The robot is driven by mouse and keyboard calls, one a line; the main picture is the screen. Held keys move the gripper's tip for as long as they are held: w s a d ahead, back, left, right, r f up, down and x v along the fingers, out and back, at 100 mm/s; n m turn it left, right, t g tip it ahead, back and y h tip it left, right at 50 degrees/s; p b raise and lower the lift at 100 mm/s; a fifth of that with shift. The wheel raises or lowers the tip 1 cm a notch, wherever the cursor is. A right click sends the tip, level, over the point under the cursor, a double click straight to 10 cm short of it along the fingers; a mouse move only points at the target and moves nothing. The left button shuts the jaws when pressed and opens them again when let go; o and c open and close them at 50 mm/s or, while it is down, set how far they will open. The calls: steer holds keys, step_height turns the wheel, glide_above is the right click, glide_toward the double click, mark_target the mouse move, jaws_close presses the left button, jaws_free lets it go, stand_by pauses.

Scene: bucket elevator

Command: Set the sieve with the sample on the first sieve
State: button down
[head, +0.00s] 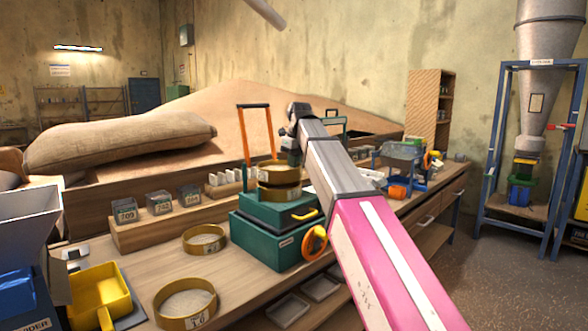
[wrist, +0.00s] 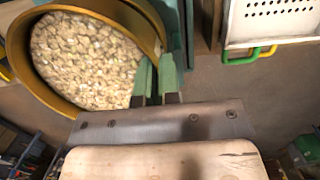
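A brass sieve with a pale grainy sample (wrist: 85,60) fills the upper left of the wrist view. The green fingers of my gripper (wrist: 156,82) straddle its rim wall, and the grip looks closed. In the head view this sieve (head: 267,172) is just above another brass sieve (head: 279,193), shifted slightly left. That lower sieve sits on the green sieve shaker (head: 262,232). My gripper (head: 293,157) points down at the upper sieve's back right edge. I cannot tell whether the two sieves touch.
Two more brass sieves, one at the middle (head: 205,240) and one in front (head: 185,302), stand on the bench. Labelled jars (head: 159,203) line a wooden step to the left. A yellow pan (head: 98,290) lies front left.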

steer(key=shift+f, duration=0.95)
steer(key=c, duration=1.3)
jaws_free()
steer(key=shift+c, duration=0.2)
steer(key=r, duration=0.4)
steer(key=d+r, duration=0.1)
steer(key=r, duration=0.3)
steer(key=s+r, duration=0.1)
steer(key=r, duration=0.3)
steer(key=shift+s+d, duration=0.1)
steer(key=shift+d, duration=0.1)
